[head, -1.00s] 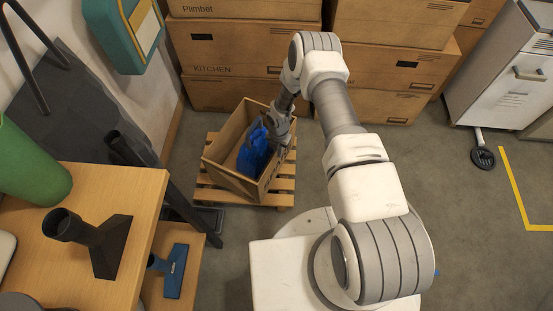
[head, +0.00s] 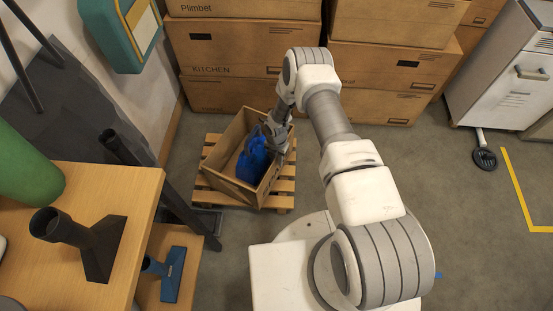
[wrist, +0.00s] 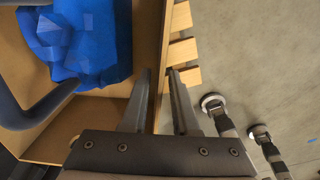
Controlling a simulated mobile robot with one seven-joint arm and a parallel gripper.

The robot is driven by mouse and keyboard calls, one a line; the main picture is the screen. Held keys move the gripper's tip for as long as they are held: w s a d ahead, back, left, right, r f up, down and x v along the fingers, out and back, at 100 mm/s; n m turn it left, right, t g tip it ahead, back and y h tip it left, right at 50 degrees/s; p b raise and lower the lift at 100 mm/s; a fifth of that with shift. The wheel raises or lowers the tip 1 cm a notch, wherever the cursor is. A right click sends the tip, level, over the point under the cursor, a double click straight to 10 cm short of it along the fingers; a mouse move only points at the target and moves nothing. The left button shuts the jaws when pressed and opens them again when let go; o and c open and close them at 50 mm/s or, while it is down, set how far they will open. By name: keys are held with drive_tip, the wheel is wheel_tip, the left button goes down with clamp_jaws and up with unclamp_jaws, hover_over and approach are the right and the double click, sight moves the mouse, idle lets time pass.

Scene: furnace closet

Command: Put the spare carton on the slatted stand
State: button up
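The spare carton (head: 221,178) is an open-topped brown box with a blue object inside. It rests on the slatted stand (head: 283,186), a low wooden pallet on the floor, and sits a little askew to the slats. My gripper (head: 277,157) is at the carton's right wall. In the wrist view, my gripper (wrist: 160,75) straddles that carton wall (wrist: 158,98), one finger inside and one outside, with a narrow gap between them; it appears shut on the wall. Slat ends (wrist: 184,50) show beyond the wall. The carton's underside is hidden.
Stacked cardboard boxes (head: 240,50) stand close behind the stand. A wooden table (head: 95,200) with a dark nozzle (head: 85,240) is at the left, with a blue-headed tool (head: 172,272) below it. Floor is clear to the right, up to a white cabinet (head: 500,75).

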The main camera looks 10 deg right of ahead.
drive_tip(key=shift+o, duration=0.3)
wheel_tip(320, 180, up, 11)
drive_tip(key=p, duration=0.4)
drive_tip(key=shift+r, duration=0.2)
drive_tip(key=d+r+m+t, duration=0.15)
drive_tip(key=r+m, duration=0.25)
drive_tip(key=r, duration=0.9)
drive_tip(key=w+d+r+m+h, duration=0.15)
drive_tip(key=r+m, duration=0.25)
drive_tip(key=r, duration=0.8)
drive_tip(key=d+r+m+t, duration=0.1)
drive_tip(key=d+r+m, duration=0.3)
drive_tip(key=r, duration=0.9)
drive_tip(key=s+r+m+t, duration=0.2)
drive_tip(key=s+r+m, duration=0.6)
drive_tip(key=s+r, duration=0.4)
drive_tip(key=s+r+m, duration=0.3)
drive_tip(key=s+m, duration=0.1)
drive_tip(key=s, duration=0.3)
drive_tip(key=s+r+m+t+y, duration=0.1)
drive_tip(key=s+r+m, duration=0.2)
drive_tip(key=s+m, duration=0.2)
drive_tip(key=shift+s+r, duration=0.3)
drive_tip(key=shift+s, duration=0.7)
drive_tip(key=shift+y, duration=0.25)
